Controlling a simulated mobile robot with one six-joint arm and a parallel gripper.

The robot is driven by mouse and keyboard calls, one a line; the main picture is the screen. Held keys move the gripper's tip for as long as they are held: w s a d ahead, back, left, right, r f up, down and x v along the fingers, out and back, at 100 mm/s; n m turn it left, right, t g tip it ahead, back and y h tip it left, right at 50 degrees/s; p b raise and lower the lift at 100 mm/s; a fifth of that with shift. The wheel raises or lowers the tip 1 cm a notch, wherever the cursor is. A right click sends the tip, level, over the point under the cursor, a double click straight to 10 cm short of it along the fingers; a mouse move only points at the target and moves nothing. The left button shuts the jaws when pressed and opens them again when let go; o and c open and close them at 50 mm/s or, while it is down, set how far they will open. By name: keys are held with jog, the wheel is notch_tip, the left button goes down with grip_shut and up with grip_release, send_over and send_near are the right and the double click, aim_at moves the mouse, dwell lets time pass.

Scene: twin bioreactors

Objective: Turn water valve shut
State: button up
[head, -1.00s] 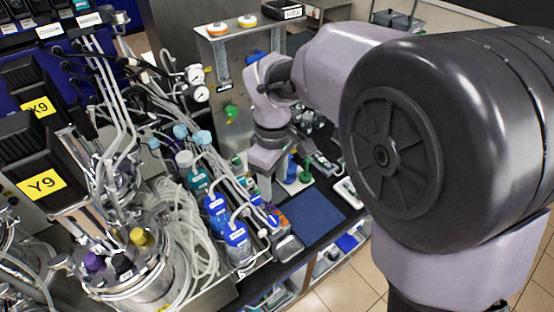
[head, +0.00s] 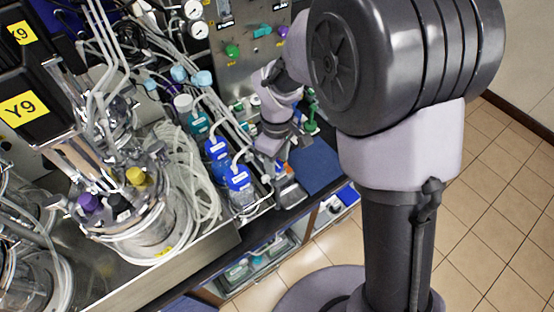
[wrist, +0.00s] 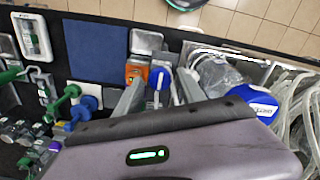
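A steel panel (head: 249,68) stands at the back of the bench in the head view. My gripper (wrist: 162,78) points down over the bench, below the panel and right of the blue-capped bottles. In the wrist view its fingers are apart, with nothing held. An orange item (wrist: 137,72) and a blue-and-white item (wrist: 159,77) show below, between the fingers.
A blue-capped bottle (head: 239,180) and tubing (head: 180,170) crowd the left of my gripper. A blue mat (wrist: 96,50) lies bare on the bench. Green (wrist: 65,100) and blue (wrist: 83,108) handled pieces stand beside it. A glass vessel (head: 140,220) stands at front left.

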grip_shut()
jog(key=shift+m, duration=0.3)
jog(key=m+b, duration=0.1)
jog(key=m, duration=0.2)
jog(key=shift+m, duration=0.4)
jog(key=m+b, duration=0.1)
jog(key=m, duration=0.3)
jog(key=shift+m, duration=0.3)
jog(key=m+b, duration=0.1)
jog(key=m, duration=0.3)
jog(key=shift+a+m+b, duration=0.1)
jog(key=shift+m+b, duration=0.6)
jog(key=shift+m, duration=1.8)
